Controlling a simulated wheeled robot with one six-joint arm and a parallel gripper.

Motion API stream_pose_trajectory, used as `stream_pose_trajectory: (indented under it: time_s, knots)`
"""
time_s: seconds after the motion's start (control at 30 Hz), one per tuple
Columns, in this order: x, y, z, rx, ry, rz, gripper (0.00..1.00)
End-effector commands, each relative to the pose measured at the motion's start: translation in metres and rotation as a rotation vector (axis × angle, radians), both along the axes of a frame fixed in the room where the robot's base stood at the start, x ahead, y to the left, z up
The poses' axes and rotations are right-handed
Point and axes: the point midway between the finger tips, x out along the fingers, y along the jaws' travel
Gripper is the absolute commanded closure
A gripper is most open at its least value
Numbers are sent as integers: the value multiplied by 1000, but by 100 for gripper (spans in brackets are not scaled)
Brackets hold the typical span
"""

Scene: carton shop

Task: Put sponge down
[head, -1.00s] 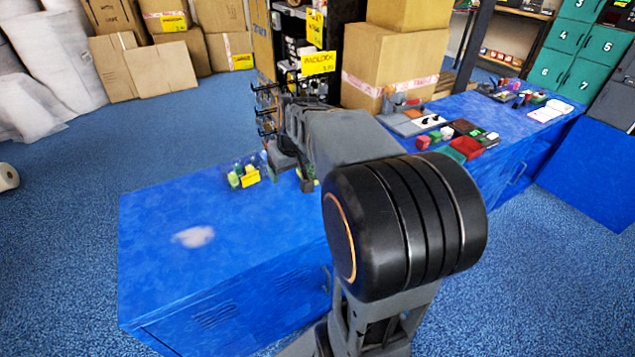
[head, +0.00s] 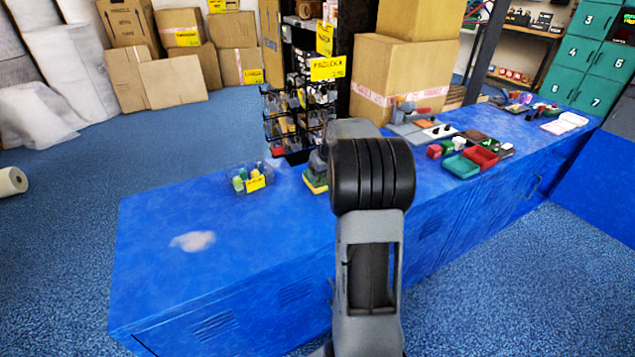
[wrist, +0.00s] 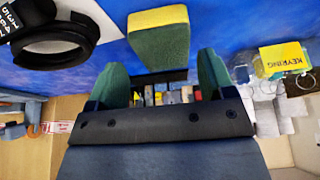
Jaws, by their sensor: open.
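The sponge (wrist: 158,42), a green block with a yellow layer, shows in the wrist view against the blue counter top. It lies just beyond my gripper (wrist: 162,68), roughly centred between its two green fingertips, with a gap on each side. My gripper is open and holds nothing. In the head view the sponge's yellow lower edge (head: 314,186) shows at the blue counter (head: 240,230), beside my arm. My black arm joint hides most of the gripper there.
A clear bin of small yellow and green items (head: 250,178) stands left of the sponge. A dark display rack (head: 300,115) rises behind. Red and teal trays (head: 462,166) lie to the right. The counter's left part is clear, apart from a pale patch.

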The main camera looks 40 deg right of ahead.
Motion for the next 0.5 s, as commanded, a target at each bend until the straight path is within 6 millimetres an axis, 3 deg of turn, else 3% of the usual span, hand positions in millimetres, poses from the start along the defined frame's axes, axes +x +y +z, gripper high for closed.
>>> stream_pose_trajectory:
  time_s: [0.3, 0.5]
  knots:
    - [16, -1, -35, 2, 2, 1, 24]
    - [22, -2, -47, 0, 1, 0, 24]
